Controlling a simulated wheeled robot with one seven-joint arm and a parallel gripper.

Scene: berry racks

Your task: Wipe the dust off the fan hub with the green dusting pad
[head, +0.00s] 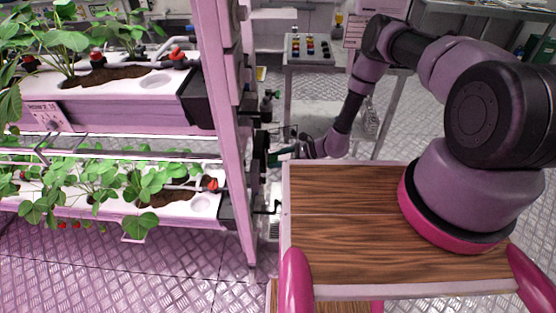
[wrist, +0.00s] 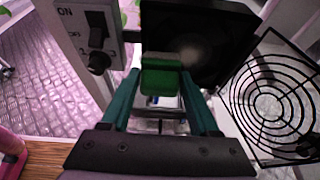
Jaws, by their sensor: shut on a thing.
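My gripper (wrist: 165,85) is shut on the green dusting pad (wrist: 162,80), which sits between its teal fingertips in the wrist view. Just beyond the pad is a dark square fan housing (wrist: 222,28). A pale, blurred dusty patch (wrist: 192,50) shows on the dark hub area, beside the pad's upper right. The pad overlaps the housing in the picture; I cannot tell whether it touches the hub. In the head view my gripper (head: 284,156) is small and partly hidden at the end of the plant rack.
A round-ringed black fan grille (wrist: 270,100) stands to the right of the housing. A white switch box (wrist: 95,35) marked ON, with a black knob, is close on the left. The pink rack post (head: 222,110) stands left of my arm. A metal cart (head: 318,68) stands behind.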

